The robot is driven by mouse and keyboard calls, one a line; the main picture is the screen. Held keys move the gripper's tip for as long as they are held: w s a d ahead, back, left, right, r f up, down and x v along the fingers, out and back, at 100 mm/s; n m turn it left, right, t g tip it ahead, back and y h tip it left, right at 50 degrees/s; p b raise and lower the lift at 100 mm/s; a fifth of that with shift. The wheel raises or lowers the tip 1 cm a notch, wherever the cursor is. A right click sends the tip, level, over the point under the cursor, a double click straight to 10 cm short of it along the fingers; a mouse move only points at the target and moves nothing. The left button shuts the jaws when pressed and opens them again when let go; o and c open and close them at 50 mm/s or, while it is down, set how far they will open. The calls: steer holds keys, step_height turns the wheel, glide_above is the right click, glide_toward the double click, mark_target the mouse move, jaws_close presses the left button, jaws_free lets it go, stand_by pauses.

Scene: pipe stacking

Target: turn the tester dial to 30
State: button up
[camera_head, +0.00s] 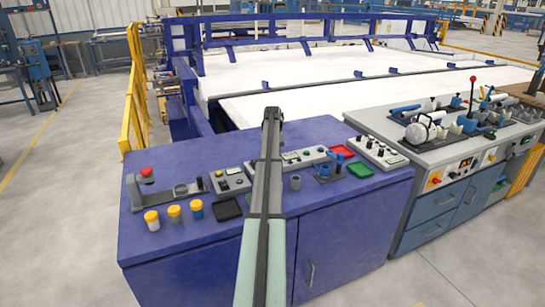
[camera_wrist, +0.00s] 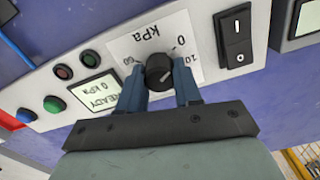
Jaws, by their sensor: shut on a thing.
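The tester dial (camera_wrist: 158,68) is a round black knob on a white scale plate (camera_wrist: 127,43) marked kPa, upside down in the wrist view. My gripper (camera_wrist: 160,75) has its two blue-grey fingers on opposite sides of the knob and is shut on it. A pale line shows on the knob, but the exact value it points to is hard to read. A 0 is printed at upper right, and other marks are partly hidden. The tester's small screen (camera_wrist: 96,91) reads READY, 0 kPa. In the head view my arm hides the gripper and dial.
The tester panel (camera_head: 316,154) lies on a blue cabinet. A black rocker switch (camera_wrist: 235,35) and green (camera_wrist: 54,104) and blue (camera_wrist: 80,85) buttons sit near the dial. Red (camera_head: 342,152) and green (camera_head: 360,171) trays, a dark tray (camera_head: 228,209) and yellow-topped jars (camera_head: 152,220) stand around.

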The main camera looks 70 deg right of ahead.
steer(key=shift+m, duration=0.4)
steer(key=shift+c, duration=0.3)
steer(key=m, duration=0.4)
steer(key=shift+m, duration=0.4)
steer(key=m, duration=0.6)
steer(key=shift+s, duration=0.1)
steer(key=m, duration=0.6)
steer(key=shift+m, duration=0.4)
steer(key=m, duration=0.5)
steer(key=shift+s, duration=0.1)
steer(key=shift+m, duration=0.3)
steer(key=o, duration=1)
steer(key=shift+a, duration=0.1)
steer(key=shift+o, duration=0.2)
